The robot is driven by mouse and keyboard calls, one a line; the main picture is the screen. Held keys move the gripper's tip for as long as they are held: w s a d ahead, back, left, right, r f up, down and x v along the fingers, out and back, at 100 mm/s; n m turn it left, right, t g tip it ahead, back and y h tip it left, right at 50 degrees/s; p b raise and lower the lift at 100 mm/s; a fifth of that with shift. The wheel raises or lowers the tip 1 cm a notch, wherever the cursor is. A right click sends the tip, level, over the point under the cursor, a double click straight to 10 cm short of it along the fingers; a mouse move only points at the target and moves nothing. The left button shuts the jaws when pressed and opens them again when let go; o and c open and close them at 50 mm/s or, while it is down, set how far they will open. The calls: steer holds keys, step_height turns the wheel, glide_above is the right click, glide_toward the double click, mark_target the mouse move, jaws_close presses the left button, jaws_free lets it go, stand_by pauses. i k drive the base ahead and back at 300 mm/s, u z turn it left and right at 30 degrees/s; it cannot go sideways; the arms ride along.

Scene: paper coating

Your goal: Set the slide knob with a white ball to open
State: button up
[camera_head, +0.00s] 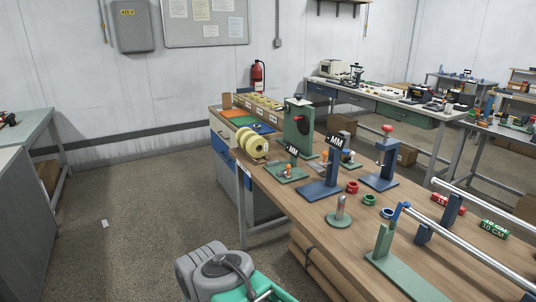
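I cannot make out for certain a slide knob with a white ball. Small knob units stand on the long wooden workbench (306,205). One is a green base with an orange-tipped knob (289,169), beside a black tag. Another small orange knob (324,155) stands behind the blue stand. Pale details near these units are too small to tell apart, so open or closed does not show. My gripper's fingers are not in view.
A yellow roll (255,145) lies at the bench's left edge. A blue stand (324,180), a green upright machine (297,130) and a blue press with a red ball (387,129) stand upright there. Metal rails (465,250) cross the right side.

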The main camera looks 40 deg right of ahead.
mark_target(350, 159)
steer(key=u, duration=0.6)
steer(key=k, duration=2.5)
steer(key=z, duration=3.45)
steer(key=i, duration=4.1)
steer(key=u, duration=2.25)
steer(key=i, duration=0.2)
steer(key=u, duration=0.3)
